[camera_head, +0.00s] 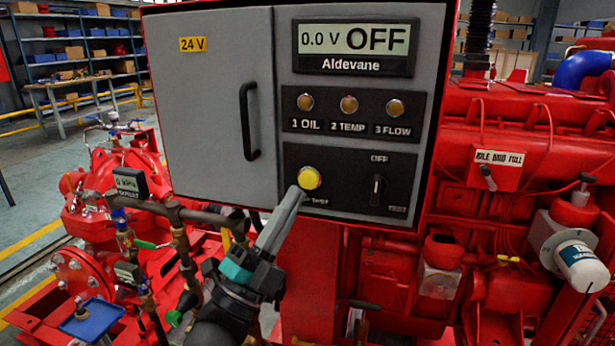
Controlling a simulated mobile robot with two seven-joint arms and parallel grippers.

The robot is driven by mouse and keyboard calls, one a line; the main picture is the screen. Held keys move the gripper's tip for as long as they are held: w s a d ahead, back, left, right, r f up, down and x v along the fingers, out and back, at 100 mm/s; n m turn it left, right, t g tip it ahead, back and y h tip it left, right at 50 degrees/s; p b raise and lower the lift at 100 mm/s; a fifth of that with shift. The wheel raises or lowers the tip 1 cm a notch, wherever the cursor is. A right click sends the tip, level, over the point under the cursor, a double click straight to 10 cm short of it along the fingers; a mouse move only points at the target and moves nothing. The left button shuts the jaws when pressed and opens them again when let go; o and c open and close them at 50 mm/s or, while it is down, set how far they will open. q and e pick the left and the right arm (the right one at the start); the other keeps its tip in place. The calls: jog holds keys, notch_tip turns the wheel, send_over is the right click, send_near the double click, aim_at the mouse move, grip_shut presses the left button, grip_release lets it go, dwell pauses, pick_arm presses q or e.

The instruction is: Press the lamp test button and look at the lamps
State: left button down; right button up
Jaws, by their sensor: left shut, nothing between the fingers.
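The yellow lamp test button (310,178) sits on the lower black plate of the grey control panel (347,232), its label partly hidden by my gripper. My left gripper (297,194) is shut and empty, its fingertips at the lower left edge of the button; I cannot tell whether they touch it. Above are three lamps: 1 OIL (305,102), 2 TEMP (349,104) and 3 FLOW (395,107). All three look dull amber-brown, with no clear glow. The display (353,40) reads 0.0 V OFF. My right gripper is not in view.
A rotary switch (377,190) marked OFF is right of the button. A cabinet door with a black handle (249,121) is at left. Pipes and gauges (130,182) crowd the lower left; the red engine (515,130) fills the right.

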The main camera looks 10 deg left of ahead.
pick_arm(q)
jog(key=shift+s, duration=1.3)
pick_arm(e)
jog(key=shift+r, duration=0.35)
